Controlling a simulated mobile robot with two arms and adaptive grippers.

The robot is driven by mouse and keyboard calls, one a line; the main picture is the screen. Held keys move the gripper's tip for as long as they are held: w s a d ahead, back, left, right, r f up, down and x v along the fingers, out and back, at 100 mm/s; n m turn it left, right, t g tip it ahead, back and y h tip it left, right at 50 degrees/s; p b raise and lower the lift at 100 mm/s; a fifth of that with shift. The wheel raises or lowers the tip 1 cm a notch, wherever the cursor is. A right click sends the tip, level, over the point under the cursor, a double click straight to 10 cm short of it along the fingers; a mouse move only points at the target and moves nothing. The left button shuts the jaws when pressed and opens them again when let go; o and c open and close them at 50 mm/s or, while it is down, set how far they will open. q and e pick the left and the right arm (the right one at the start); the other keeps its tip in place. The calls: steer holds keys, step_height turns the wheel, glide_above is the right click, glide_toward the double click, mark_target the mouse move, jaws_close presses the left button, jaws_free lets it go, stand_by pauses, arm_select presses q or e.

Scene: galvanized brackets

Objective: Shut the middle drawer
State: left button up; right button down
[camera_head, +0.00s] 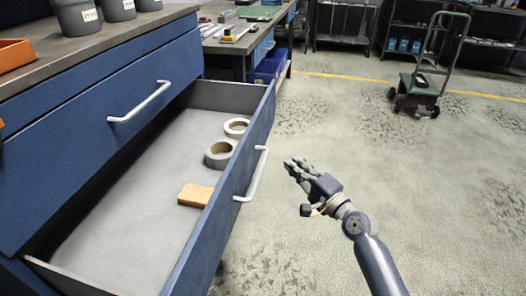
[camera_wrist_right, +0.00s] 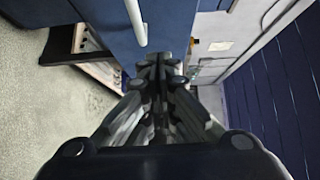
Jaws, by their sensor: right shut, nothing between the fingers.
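The middle drawer (camera_head: 128,190) is pulled far out of the blue cabinet in the head view. Two rolls of tape (camera_head: 220,153) and a tan block (camera_head: 195,195) lie inside it. Its white bar handle (camera_head: 252,174) is on the outer front face. My right gripper (camera_head: 291,166) is shut and empty, in front of the drawer face and to the right of the handle, with a gap in the head view. In the right wrist view the shut fingers (camera_wrist_right: 158,68) point toward the blue drawer front (camera_wrist_right: 110,25), near a white handle (camera_wrist_right: 137,22). My left gripper does not show.
The closed drawer above has its own handle (camera_head: 140,102). Grey pots (camera_head: 77,16) and an orange bin (camera_head: 14,54) stand on the cabinet top. A workbench (camera_head: 238,40) stands behind, with blue bins below. A hand truck (camera_head: 424,75) stands far right. The floor right of the drawer is clear.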

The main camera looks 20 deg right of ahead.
steer(key=b, duration=0.1)
glide_toward(256, 139)
steer(key=w+d, duration=0.2)
steer(key=shift+w+a, duration=0.85)
steer(key=shift+a, duration=0.3)
steer(key=shift+w+a, duration=0.2)
steer(key=shift+a, duration=0.1)
